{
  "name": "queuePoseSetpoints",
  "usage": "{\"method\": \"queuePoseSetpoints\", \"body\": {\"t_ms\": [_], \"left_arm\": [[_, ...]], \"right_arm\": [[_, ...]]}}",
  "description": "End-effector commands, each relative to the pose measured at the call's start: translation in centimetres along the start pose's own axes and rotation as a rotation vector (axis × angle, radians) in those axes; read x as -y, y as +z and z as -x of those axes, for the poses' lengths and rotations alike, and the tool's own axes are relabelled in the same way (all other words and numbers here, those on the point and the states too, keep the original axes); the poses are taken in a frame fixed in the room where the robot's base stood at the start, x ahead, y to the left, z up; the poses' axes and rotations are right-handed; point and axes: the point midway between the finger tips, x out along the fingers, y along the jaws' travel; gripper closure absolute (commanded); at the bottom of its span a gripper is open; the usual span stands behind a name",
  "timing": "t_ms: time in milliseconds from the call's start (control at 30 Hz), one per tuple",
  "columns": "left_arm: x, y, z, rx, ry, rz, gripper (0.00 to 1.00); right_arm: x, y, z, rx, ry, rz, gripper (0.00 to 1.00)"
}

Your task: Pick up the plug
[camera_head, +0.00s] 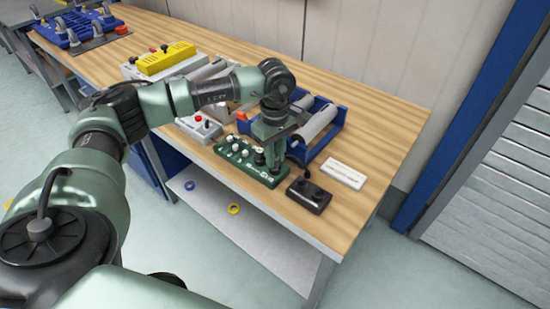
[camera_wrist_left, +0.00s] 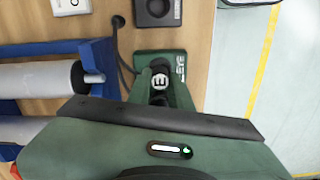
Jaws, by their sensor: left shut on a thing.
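My left gripper (camera_head: 272,160) is low over the right end of the green board (camera_head: 238,158), a panel with several white knobs on the workbench. In the left wrist view the green fingers (camera_wrist_left: 163,88) are closed around a dark plug (camera_wrist_left: 158,98) with a round white face marked "E". The green board (camera_wrist_left: 184,58) shows just beyond it. A black cable (camera_wrist_left: 117,50) runs beside the fingers. The arm and fingers hide most of the plug in the head view, and I cannot tell whether it is clear of the board. My right gripper is not in view.
A black socket box (camera_head: 308,195) and a white strip (camera_head: 343,173) lie right of the board. A blue rack with grey rollers (camera_head: 317,124) stands close behind. A grey box with a red button (camera_head: 200,127) is to the left. The bench's right end is clear.

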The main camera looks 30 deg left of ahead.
Motion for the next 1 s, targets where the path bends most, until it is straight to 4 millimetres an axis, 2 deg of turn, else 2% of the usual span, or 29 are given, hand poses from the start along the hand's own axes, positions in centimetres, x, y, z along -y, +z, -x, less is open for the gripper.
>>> {"method": "queuePoseSetpoints", "body": {"t_ms": [167,267,600,800,1000], "left_arm": [[-0.1,0.0,1.8,0.0,0.005,0.0,1.0],[-0.2,-0.1,3.8,-0.001,0.007,0.0,1.0],[-0.1,0.0,13.5,-0.001,0.007,0.0,1.0],[0.0,0.0,17.8,-0.001,0.003,0.001,1.0],[0.0,0.0,19.6,-0.001,0.002,0.0,1.0]], "right_arm": [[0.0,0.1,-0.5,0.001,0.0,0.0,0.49],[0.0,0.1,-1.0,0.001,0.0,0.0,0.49],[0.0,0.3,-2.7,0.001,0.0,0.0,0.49],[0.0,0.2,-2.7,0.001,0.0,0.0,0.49],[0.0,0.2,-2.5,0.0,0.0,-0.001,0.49]]}}
